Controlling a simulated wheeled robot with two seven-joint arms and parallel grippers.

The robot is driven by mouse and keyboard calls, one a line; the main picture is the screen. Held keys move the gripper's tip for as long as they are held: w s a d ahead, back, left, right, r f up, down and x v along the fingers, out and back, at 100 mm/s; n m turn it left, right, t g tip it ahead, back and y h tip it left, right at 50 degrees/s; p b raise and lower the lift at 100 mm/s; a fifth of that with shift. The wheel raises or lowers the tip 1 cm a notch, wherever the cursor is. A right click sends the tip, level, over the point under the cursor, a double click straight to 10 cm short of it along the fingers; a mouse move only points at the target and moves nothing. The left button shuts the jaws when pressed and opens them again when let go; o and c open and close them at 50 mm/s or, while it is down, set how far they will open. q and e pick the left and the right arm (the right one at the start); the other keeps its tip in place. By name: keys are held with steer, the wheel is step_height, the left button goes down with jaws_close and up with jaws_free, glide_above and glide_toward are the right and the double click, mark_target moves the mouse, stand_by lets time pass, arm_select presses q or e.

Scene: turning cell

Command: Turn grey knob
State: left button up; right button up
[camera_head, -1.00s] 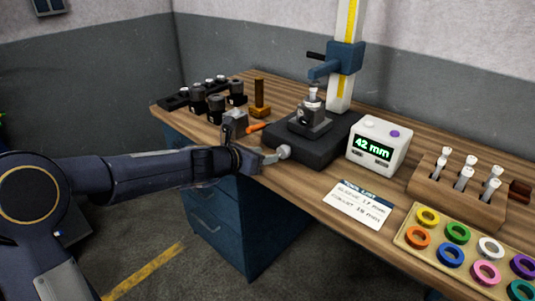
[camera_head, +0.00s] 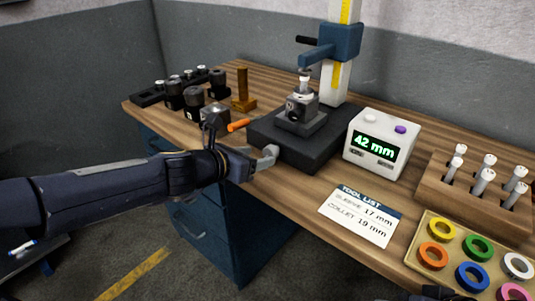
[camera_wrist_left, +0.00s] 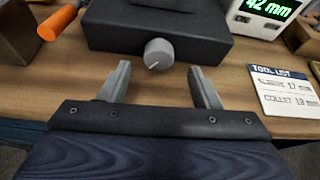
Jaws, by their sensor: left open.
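The grey knob (camera_wrist_left: 159,54) is round with a pale pointer line and sits on the front face of the black base (camera_wrist_left: 110,30) of the press. In the wrist view it stands ahead of my open left gripper (camera_wrist_left: 162,82), between the lines of its two fingers and apart from both. In the head view my left gripper (camera_head: 265,160) is at the front of the black base (camera_head: 318,151), and its finger hides most or all of the knob. The gripper holds nothing.
An orange handle (camera_head: 238,125) lies left of the base. A display box (camera_head: 379,143) reading 42 mm and a tool list card (camera_head: 357,214) are to the right. A blue drawer cabinet (camera_head: 215,235) is under the wooden bench. The wooden rack (camera_head: 460,190) holds several white-topped pegs.

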mark_target(268, 154)
arm_select(q)
steer(key=b+x, duration=0.1)
steer(key=x, duration=0.4)
steer(key=shift+w+f, duration=0.15)
steer(key=shift+w, duration=0.05)
steer(key=c, duration=1)
